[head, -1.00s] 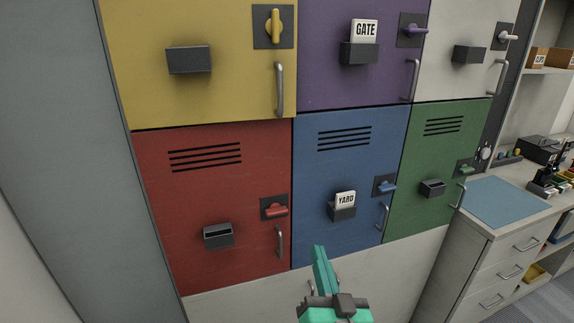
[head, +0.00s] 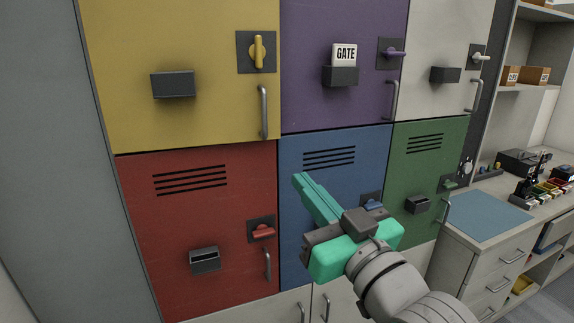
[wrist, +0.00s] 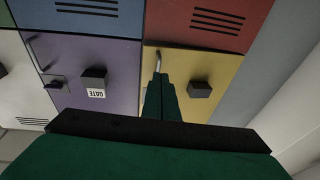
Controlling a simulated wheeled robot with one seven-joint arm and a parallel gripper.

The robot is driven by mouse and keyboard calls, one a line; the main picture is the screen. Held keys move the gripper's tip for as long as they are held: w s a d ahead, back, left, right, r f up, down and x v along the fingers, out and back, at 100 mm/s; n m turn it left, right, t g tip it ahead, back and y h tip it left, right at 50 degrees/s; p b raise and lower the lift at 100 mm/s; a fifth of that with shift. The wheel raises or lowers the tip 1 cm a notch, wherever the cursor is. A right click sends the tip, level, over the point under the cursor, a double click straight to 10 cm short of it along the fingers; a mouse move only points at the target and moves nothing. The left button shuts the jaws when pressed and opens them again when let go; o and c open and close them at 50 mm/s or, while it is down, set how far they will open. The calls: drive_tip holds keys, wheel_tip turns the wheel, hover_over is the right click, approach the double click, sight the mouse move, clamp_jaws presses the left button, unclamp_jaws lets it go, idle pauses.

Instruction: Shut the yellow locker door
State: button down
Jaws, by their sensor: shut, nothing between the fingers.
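The yellow locker door (head: 205,118) is at the upper left in the head view. It looks roughly flush with its neighbours; I cannot tell whether a small gap remains. Its yellow latch knob (head: 258,51) stands upright, while the other visible knobs lie sideways. Its grey bar handle (head: 263,111) is near its right edge. My teal gripper (head: 301,179) is shut and empty, lower than the yellow door and in front of the blue door in the head view. In the wrist view the yellow door (wrist: 218,72) appears upside down, with my fingers (wrist: 158,78) overlapping its handle side.
Red (head: 190,231), blue (head: 345,142), purple (head: 315,105), white (head: 428,40) and green (head: 425,170) doors surround it, with handles and card holders sticking out. A counter (head: 465,232) stands at the right. A grey panel (head: 45,150) is at the left.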

sight(265, 140)
drive_tip(key=x, duration=1.3)
drive_tip(key=shift+w+a, duration=0.2)
drive_tip(key=shift+a, duration=0.05)
